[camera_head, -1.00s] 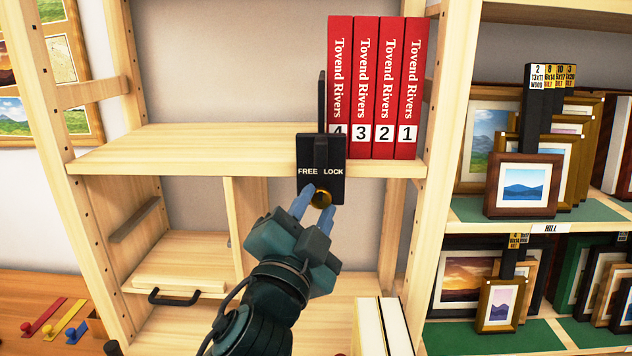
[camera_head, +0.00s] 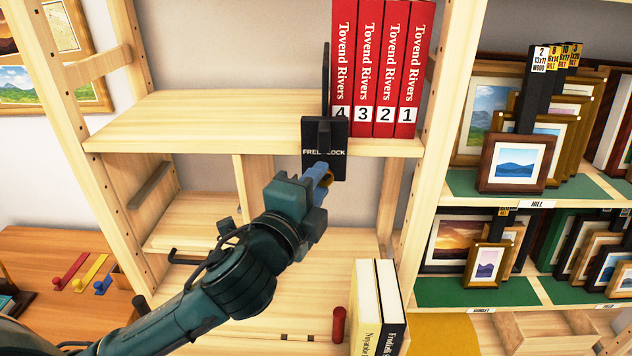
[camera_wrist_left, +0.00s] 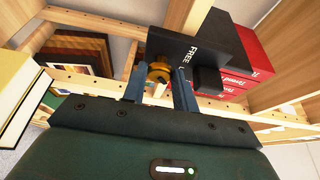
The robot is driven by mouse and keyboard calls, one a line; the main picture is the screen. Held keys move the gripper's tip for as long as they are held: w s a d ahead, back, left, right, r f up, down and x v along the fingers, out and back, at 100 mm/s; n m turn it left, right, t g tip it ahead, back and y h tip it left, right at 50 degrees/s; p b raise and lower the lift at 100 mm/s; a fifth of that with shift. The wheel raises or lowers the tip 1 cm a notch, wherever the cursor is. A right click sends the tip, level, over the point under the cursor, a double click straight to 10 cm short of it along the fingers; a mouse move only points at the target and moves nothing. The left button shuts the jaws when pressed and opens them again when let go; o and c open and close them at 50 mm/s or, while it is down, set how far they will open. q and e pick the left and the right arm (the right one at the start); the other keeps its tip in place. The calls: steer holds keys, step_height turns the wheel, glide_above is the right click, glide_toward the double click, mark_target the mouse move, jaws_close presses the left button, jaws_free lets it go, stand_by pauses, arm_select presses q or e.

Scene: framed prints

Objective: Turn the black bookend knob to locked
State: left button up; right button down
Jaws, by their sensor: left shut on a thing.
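The black bookend (camera_head: 332,134) stands on the upper shelf against the left side of the red books. Its front plate hangs over the shelf edge and carries the words FREE on the left and LOCK on the right, partly covered by my gripper. Its gold knob (camera_head: 326,180) sits low on the plate; in the left wrist view the knob (camera_wrist_left: 158,72) lies between the two blue fingers. My left gripper (camera_head: 320,172) is shut on the knob, reaching from lower left. Which word the knob points to cannot be told. My right gripper is out of view.
Several red Tovend Rivers books (camera_head: 381,70) stand right of the bookend. Two books (camera_head: 377,300) stand on the lower board, near a red cylinder (camera_head: 339,324). A rack of framed prints (camera_head: 515,165) stands at right. The upper shelf (camera_head: 200,122) is clear at left.

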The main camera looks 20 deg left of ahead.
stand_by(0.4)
arm_select(q)
steer(key=o, duration=1)
steer(key=shift+c, duration=0.2)
